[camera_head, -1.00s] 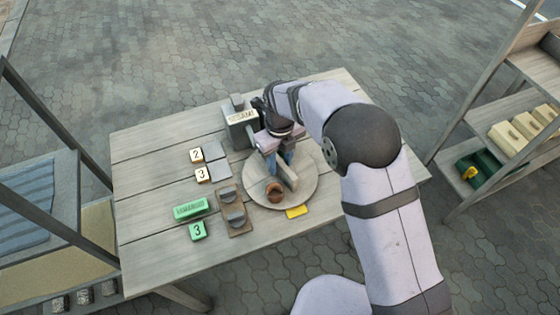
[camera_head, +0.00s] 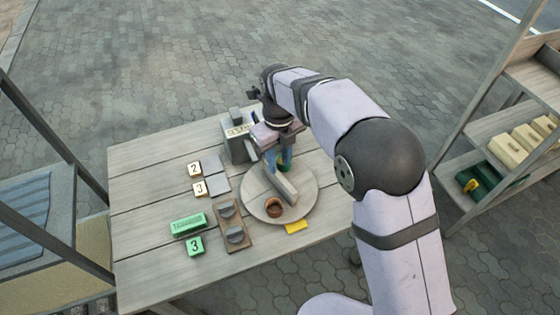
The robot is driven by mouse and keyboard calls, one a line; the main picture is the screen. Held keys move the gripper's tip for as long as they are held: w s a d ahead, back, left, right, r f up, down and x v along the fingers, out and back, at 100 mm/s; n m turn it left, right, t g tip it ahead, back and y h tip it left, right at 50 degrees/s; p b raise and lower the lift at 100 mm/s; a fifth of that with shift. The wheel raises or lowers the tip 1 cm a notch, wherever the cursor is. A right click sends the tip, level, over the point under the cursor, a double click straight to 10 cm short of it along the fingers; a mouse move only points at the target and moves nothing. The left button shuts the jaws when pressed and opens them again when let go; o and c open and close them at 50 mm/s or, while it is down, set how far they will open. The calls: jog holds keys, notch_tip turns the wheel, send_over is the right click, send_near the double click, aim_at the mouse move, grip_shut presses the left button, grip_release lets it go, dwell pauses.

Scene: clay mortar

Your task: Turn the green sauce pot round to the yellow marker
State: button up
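A round wooden turntable (camera_head: 308,186) sits on the table with a grey bar standing across it (camera_head: 284,188). A small brown pot (camera_head: 274,208) is on its near side, left of the bar. A green pot (camera_head: 283,163) shows in part on the far side, beyond the bar and mostly behind my gripper's fingers. The yellow marker (camera_head: 296,226) lies on the table at the turntable's near edge. My gripper (camera_head: 279,163) points down over the far side of the turntable. Its two blue fingers are apart, with the green pot behind them; any contact is hidden.
A grey box with a label (camera_head: 237,143) stands left of my gripper. Left of the turntable are a brown board with two grey knobs (camera_head: 231,228), number tiles (camera_head: 195,245) and a green block (camera_head: 188,225). Shelves (camera_head: 510,145) stand at right. The table's left part is mostly clear.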

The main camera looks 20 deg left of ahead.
jog(key=shift+w+d, duration=0.2)
grip_shut()
jog(key=w+d+m+p, duration=0.2)
jog(key=w+d+m, duration=0.2)
jog(key=w+d, duration=0.8)
jog(key=s+r+n+g+y, duration=0.1)
jog(key=s+n+g, duration=0.1)
jog(key=n, duration=0.9)
jog(key=s+r+n+g+y, duration=0.1)
jog(key=s+n, duration=0.3)
jog(key=n, duration=0.7)
jog(key=shift+s+a+r+g, duration=0.3)
jog(key=shift+a+r+g, duration=0.1)
jog(key=shift+r, duration=0.05)
